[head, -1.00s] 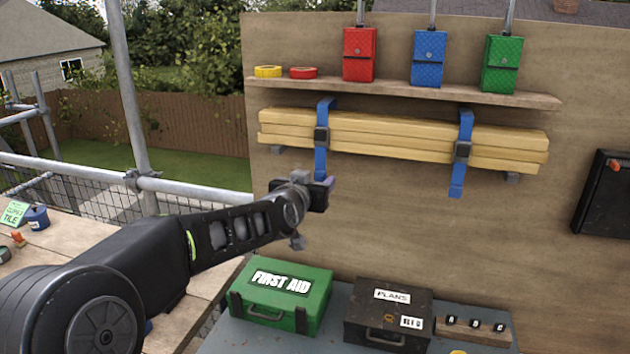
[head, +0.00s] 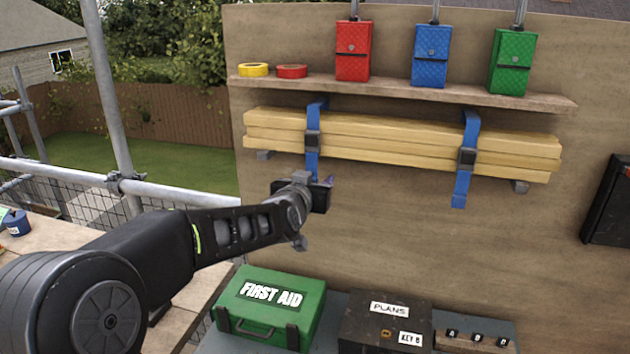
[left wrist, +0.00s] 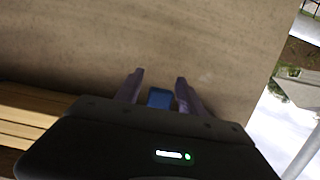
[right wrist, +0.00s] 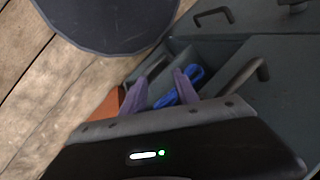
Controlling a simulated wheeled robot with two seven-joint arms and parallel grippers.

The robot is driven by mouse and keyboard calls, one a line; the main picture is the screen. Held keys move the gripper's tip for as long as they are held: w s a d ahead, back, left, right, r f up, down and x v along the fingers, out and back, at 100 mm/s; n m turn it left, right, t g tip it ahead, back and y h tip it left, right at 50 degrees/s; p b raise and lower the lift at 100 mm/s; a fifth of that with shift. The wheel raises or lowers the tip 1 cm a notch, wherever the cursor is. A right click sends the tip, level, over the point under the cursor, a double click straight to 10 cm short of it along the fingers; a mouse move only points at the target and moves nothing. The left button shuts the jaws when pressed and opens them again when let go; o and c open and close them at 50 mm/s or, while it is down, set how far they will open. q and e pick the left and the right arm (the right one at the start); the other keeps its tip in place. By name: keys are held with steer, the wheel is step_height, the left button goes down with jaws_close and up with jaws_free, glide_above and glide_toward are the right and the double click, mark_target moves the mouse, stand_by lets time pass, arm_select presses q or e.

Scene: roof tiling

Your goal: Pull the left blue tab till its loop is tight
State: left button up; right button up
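The left blue strap (head: 312,158) loops around a stack of timber boards (head: 400,140) and has a dark buckle (head: 312,139). Its tab hangs down behind my left gripper (head: 327,182), which hides the lower end in the head view. In the left wrist view the blue tab (left wrist: 160,98) lies between the two purple fingers of my left gripper (left wrist: 160,82), with gaps on both sides. The right blue strap (head: 463,185) hangs free below its buckle. My right gripper (right wrist: 160,85) is out of the head view; its fingers are apart and nothing is visibly held.
A shelf (head: 400,92) above the boards carries red, blue and green pouches and two tape rolls. A green first aid box (head: 270,305) and dark plans box (head: 385,325) stand below. In the right wrist view a blue object (right wrist: 180,90) lies beyond the fingers.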

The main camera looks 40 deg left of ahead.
arm_select(q)
jaws_close()
steer(key=shift+f, duration=0.2)
stand_by(0.3)
steer(key=shift+f+b, duration=2.55)
steer(key=shift+o, duration=0.7)
jaws_free()
steer(key=shift+r, duration=0.1)
steer(key=shift+o, duration=0.2)
steer(key=o, duration=0.4)
steer(key=shift+o, duration=0.2)
